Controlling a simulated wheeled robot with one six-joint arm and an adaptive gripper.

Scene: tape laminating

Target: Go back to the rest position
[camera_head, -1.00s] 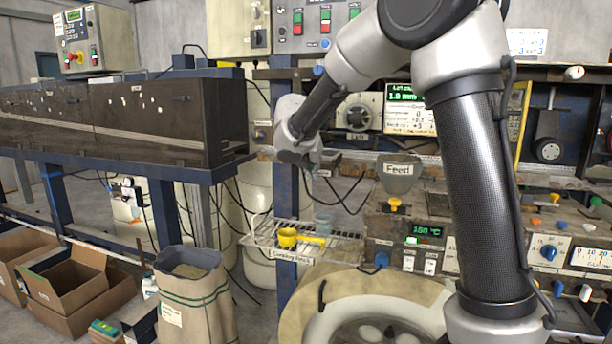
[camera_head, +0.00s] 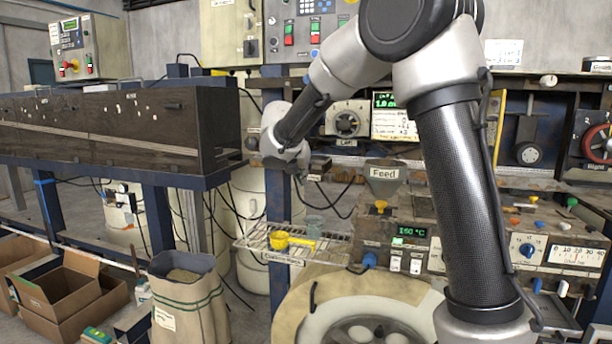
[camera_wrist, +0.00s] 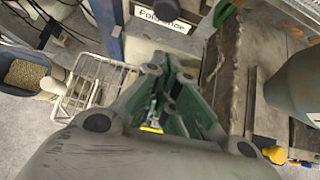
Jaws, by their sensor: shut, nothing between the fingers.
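My arm reaches up and bends down to the left in the head view. My gripper (camera_head: 318,168) hangs at its end, small and partly hidden behind the wrist, left of the grey Feed funnel (camera_head: 384,174). In the wrist view my gripper (camera_wrist: 163,75) shows its green-padded fingers closed together with nothing held. It is in free air, above and beside the wire rack (camera_head: 335,251). A yellow scoop (camera_head: 281,241) lies on that rack, apart from the gripper.
The machine with dials and the 150 °C display (camera_head: 412,232) stands on the right. An open sack of granules (camera_head: 190,305) and cardboard boxes (camera_head: 60,300) stand on the floor at left. A long dark tank (camera_head: 100,130) runs along the left. A blue post (camera_head: 281,210) stands behind the rack.

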